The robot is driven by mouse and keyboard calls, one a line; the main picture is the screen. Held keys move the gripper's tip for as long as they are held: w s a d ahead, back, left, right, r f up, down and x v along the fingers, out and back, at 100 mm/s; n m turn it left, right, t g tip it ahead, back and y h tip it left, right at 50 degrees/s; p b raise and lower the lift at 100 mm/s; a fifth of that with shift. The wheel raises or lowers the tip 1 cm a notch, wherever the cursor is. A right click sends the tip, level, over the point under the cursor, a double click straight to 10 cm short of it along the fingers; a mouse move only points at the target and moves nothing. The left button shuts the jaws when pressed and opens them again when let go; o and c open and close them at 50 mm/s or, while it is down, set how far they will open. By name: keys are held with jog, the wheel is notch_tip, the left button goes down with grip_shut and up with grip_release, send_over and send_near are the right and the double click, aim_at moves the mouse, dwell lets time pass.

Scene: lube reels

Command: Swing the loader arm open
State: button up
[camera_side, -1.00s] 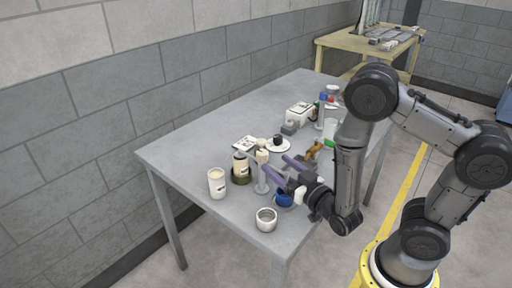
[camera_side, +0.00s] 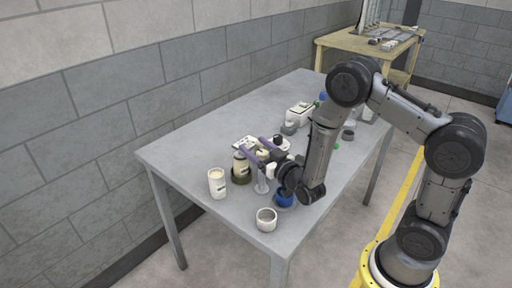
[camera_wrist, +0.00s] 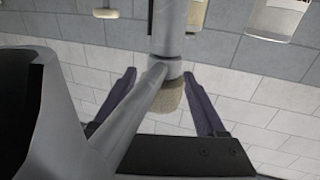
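My gripper (camera_side: 253,144) is over the near part of the grey table, its two purple fingers pointing toward the wall. In the wrist view the fingers (camera_wrist: 168,92) are spread apart. Between them is a grey bar (camera_wrist: 128,110), which I take to be the loader arm, meeting a grey post (camera_wrist: 168,30) with a tan block (camera_wrist: 169,98) at the joint. Gaps show on both sides, so the fingers look open and not closed on it. In the side view a slim pale stand (camera_side: 261,187) is below the fingers; my gripper hides much of the arm there.
A white cup (camera_side: 217,184), a dark-based jar (camera_side: 240,168), a blue bowl (camera_side: 285,198) and a white bowl (camera_side: 266,220) crowd the near end. A white box (camera_side: 300,115) stands farther back. The table's left side (camera_side: 200,140) is clear.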

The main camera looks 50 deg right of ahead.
grip_shut()
dwell(1.3)
